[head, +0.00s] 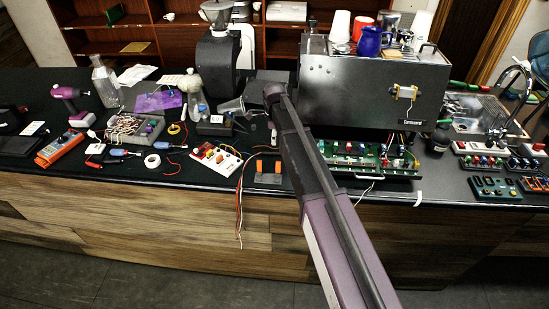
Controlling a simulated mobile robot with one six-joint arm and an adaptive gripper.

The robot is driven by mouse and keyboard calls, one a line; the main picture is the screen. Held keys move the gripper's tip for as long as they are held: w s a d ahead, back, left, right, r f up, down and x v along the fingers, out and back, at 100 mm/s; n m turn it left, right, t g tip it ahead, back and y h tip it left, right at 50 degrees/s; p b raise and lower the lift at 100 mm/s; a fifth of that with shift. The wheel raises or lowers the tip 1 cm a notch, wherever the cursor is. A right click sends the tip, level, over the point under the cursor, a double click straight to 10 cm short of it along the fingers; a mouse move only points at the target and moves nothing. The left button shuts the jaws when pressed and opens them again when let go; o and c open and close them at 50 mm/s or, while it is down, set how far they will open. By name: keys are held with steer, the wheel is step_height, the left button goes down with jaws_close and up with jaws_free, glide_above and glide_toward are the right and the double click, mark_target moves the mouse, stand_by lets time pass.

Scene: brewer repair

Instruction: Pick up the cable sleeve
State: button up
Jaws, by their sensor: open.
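My arm reaches from the bottom right up over the counter in the head view. My gripper (231,116), dark grey and small at this distance, appears left of the arm's far end, open, with nothing seen held. Two small orange tube-like pieces (259,166) stand on a grey plate (268,179) at the counter's front edge, below and right of my gripper and apart from it. One may be the cable sleeve, but I cannot tell for sure. Red and white wires (240,205) hang over the edge just left of the plate.
A white switch board (216,158) lies left of the plate. A green circuit board (368,160) lies right of my arm, before the steel brewer (372,88). Tools, a tape roll (152,161) and a grey parts box (135,128) crowd the left.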

mark_target(274, 152)
steer(key=shift+f+b, duration=0.9)
steer(key=shift+f, duration=0.3)
steer(key=shift+f, duration=0.15)
step_height(274, 152, down, 5)
steer(key=b, duration=0.5)
jaws_close()
